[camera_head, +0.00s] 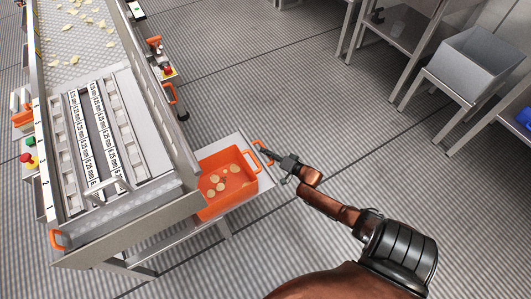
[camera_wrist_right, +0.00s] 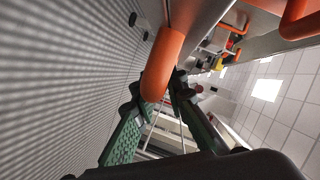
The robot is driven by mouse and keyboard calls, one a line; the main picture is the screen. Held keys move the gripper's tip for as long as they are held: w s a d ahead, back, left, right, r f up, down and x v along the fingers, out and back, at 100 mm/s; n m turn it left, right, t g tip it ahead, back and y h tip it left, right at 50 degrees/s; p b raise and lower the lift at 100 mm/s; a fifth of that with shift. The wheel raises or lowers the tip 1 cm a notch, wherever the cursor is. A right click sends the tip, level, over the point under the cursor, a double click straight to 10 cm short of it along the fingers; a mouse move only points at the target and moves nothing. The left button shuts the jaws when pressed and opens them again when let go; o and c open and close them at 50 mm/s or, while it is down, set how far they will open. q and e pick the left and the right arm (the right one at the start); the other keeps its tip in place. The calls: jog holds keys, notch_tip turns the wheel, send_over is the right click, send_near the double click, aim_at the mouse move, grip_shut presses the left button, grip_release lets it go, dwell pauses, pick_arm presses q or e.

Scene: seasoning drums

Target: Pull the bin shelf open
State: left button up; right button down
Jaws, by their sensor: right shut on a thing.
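The bin shelf (camera_head: 243,137) is a light metal shelf that sticks out from under the right side of the conveyor machine. An orange bin (camera_head: 247,181) with several round chips in it sits on the shelf. An orange handle (camera_head: 260,147) is on the shelf's outer edge. My right gripper (camera_head: 268,153) is at this handle. In the right wrist view the orange handle (camera_wrist_right: 163,62) runs between the fingers of my right gripper (camera_wrist_right: 165,85), which is shut on it. My left gripper is not in view.
The conveyor machine (camera_head: 190,180) with slotted trays and chips fills the left side. A grey bin (camera_head: 475,60) stands on a metal table at the upper right. The ribbed floor (camera_head: 300,90) between them is clear.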

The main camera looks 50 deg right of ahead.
jog(key=shift+s+d+f, duration=0.1)
jog(key=c, duration=1.9)
grip_release()
jog(key=shift+c, duration=0.2)
jog(key=v, duration=1.2)
